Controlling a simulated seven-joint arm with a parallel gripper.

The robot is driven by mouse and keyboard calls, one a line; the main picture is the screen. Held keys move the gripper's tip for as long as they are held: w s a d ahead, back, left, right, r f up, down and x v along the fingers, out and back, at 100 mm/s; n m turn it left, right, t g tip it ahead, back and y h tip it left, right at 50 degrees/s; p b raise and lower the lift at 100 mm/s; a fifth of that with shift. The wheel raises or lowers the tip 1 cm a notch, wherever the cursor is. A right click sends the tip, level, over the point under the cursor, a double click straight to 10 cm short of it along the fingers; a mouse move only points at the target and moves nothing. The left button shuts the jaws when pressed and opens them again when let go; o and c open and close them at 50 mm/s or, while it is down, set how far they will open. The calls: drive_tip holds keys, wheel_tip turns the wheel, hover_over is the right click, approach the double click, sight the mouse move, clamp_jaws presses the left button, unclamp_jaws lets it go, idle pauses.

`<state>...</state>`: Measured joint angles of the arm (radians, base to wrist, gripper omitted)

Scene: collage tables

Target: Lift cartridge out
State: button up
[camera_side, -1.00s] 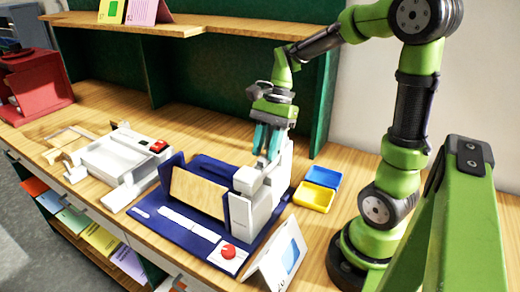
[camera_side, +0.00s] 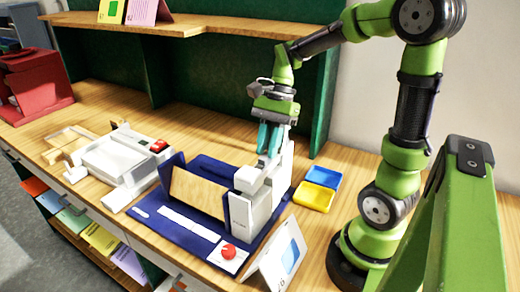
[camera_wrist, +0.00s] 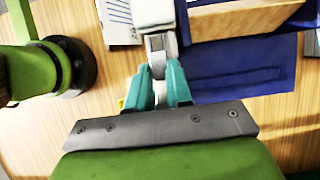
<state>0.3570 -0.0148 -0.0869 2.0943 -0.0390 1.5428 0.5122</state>
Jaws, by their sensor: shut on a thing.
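My gripper (camera_side: 269,141) has teal fingers and points down at the white upright unit (camera_side: 257,208) on the blue base. In the wrist view my gripper (camera_wrist: 161,88) is shut on a pale grey-white piece (camera_wrist: 157,48) at the fingertips. I take this piece to be the cartridge, but its shape is mostly hidden by the fingers and the unit. I cannot tell whether it is clear of the unit. A wooden block (camera_side: 199,191) sits between blue walls to the left of the unit.
The blue base (camera_side: 170,221) carries a red knob (camera_side: 228,251). Blue (camera_side: 323,177) and yellow (camera_side: 313,196) trays lie to the right. A white folded card (camera_side: 280,262) stands in front. A white device (camera_side: 112,160) and a red case (camera_side: 38,85) are on the left.

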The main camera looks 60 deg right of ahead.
drive_tip(key=shift+w+r, duration=0.1)
drive_tip(key=shift+r, duration=2.25)
drive_tip(key=shift+r, duration=0.1)
